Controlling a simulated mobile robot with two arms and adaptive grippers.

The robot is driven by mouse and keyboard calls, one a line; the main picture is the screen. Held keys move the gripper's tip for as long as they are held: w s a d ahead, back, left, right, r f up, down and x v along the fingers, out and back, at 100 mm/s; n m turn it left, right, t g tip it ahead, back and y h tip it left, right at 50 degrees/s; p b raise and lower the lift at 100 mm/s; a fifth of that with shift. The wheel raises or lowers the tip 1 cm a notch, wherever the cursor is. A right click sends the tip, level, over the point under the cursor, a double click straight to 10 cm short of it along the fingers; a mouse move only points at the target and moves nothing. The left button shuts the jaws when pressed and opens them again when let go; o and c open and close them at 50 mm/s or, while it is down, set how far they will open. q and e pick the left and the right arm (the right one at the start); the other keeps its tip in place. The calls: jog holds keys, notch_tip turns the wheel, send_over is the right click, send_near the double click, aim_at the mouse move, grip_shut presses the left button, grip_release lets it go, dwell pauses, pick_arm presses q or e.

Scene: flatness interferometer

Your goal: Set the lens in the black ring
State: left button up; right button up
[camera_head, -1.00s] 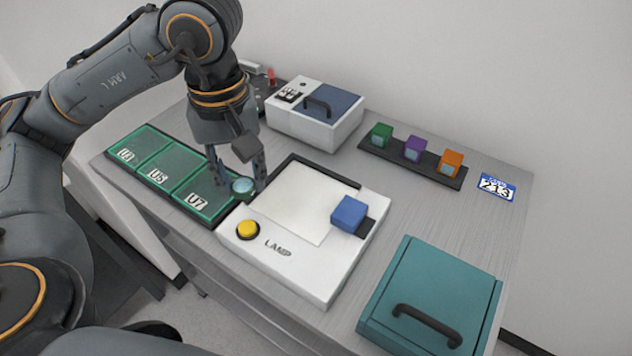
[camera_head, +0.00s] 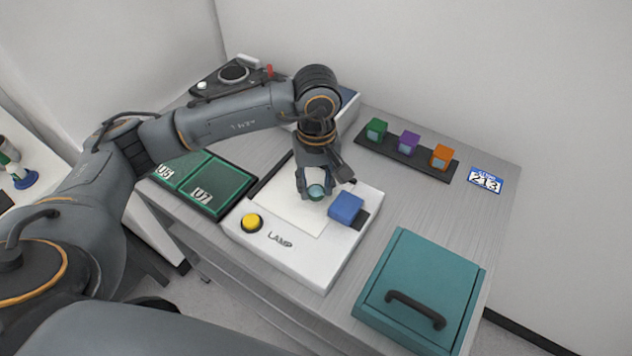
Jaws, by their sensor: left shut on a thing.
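My left gripper (camera_head: 316,190) is shut on the lens (camera_head: 316,193), a small round teal glass disc. It holds the lens over the white plate of the lamp box (camera_head: 290,253), left of the blue block. I cannot tell how high above the plate the lens is. A black ring (camera_head: 234,72) lies on a dark device (camera_head: 215,85) at the back left of the table; nothing shows in it. My right gripper is not in view.
A blue block (camera_head: 346,207) and a yellow button (camera_head: 252,223) are on the lamp box. Green labelled trays (camera_head: 214,187) lie left of it. A black rack (camera_head: 404,159) with coloured cubes stands at the back. A teal handled box (camera_head: 421,282) is front right. My arm partly hides a white-and-blue box (camera_head: 348,106).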

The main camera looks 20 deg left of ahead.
pick_arm(q)
jog(key=shift+f, duration=0.65)
jog(key=shift+f, duration=0.2)
jog(key=o, duration=1)
jog(key=shift+r, duration=0.1)
jog(key=shift+r, duration=0.1)
